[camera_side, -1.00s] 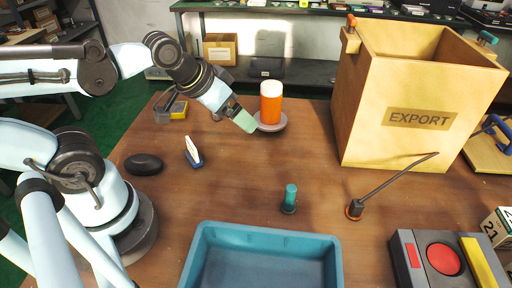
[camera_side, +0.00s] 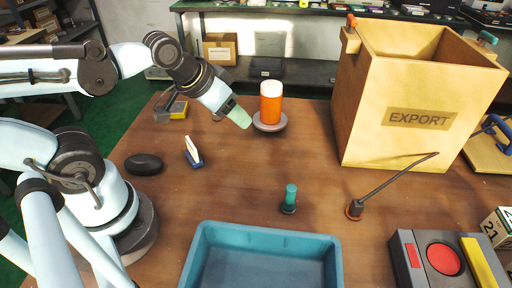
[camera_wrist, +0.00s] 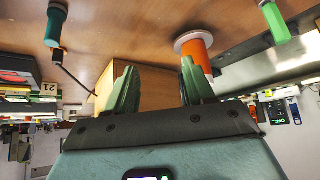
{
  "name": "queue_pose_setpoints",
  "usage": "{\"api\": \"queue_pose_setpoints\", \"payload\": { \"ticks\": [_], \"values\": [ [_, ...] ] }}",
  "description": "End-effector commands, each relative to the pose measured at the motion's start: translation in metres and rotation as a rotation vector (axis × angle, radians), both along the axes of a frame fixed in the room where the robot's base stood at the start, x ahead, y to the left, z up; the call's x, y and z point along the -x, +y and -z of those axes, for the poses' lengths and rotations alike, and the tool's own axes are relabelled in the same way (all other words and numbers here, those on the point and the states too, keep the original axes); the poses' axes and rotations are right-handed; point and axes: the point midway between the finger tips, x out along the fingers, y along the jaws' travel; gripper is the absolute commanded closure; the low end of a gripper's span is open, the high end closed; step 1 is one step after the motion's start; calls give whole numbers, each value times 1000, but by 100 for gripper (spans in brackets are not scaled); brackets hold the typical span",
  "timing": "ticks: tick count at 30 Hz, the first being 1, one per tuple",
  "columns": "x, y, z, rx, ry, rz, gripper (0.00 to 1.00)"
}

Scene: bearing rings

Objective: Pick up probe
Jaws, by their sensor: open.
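I cannot tell for certain which thing is the probe. A thin dark rod (camera_side: 400,182) leans up to the right from a small orange-ringed base on the table; part of it shows in the wrist view (camera_wrist: 74,76). A teal peg (camera_side: 290,196) stands upright to its left, and also shows at the upper left of the wrist view (camera_wrist: 55,24). My gripper (camera_side: 241,119) is above the table, just left of the orange cylinder in the side picture. In the wrist view my gripper (camera_wrist: 158,84) has its green fingers apart, with nothing held between them.
An orange cylinder (camera_side: 270,104) with a white top stands on a grey disc. A tall EXPORT box (camera_side: 400,147) stands at the right rear. A blue tray (camera_side: 265,229) and a red-button box (camera_side: 407,262) are in front. The middle of the table is mostly clear.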

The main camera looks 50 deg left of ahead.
Motion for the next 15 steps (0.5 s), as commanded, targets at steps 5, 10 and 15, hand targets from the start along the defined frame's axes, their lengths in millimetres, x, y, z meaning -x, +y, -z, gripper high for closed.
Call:
{"api": "queue_pose_setpoints", "payload": {
  "ticks": [5,10,15],
  "values": [
    [0,0,0,-1,0,1,47],
    [-6,-5,-3,-56,26,67,47],
    [-26,-20,-10,-237,109,272,47]
  ]
}}
